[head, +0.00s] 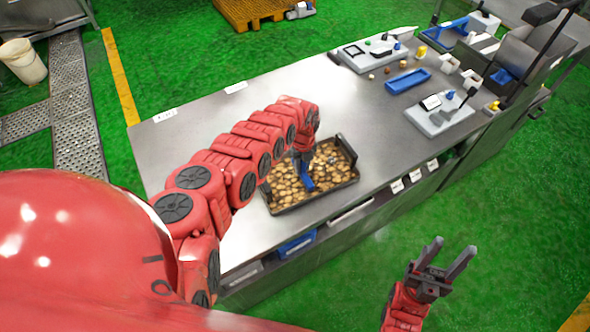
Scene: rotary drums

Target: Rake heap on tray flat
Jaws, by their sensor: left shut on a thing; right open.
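A dark tray (306,199) stands on the metal table, filled with a heap of brownish, potato-like pieces (332,166). The pieces cover most of the tray floor. My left arm reaches over the table from the left, and my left gripper (302,160) points down over the tray. It is shut on a blue rake (307,183), whose lower end is among the pieces. My red arm hides the tray's far left part and much of the grip. My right gripper (446,262) is open and empty, off the table over the green floor.
The metal table (215,115) is bare behind and left of my arm. Scales (441,112), a blue tray (407,81) and small items stand toward the right. A white bucket (22,62) and a wooden pallet (250,10) are farther back.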

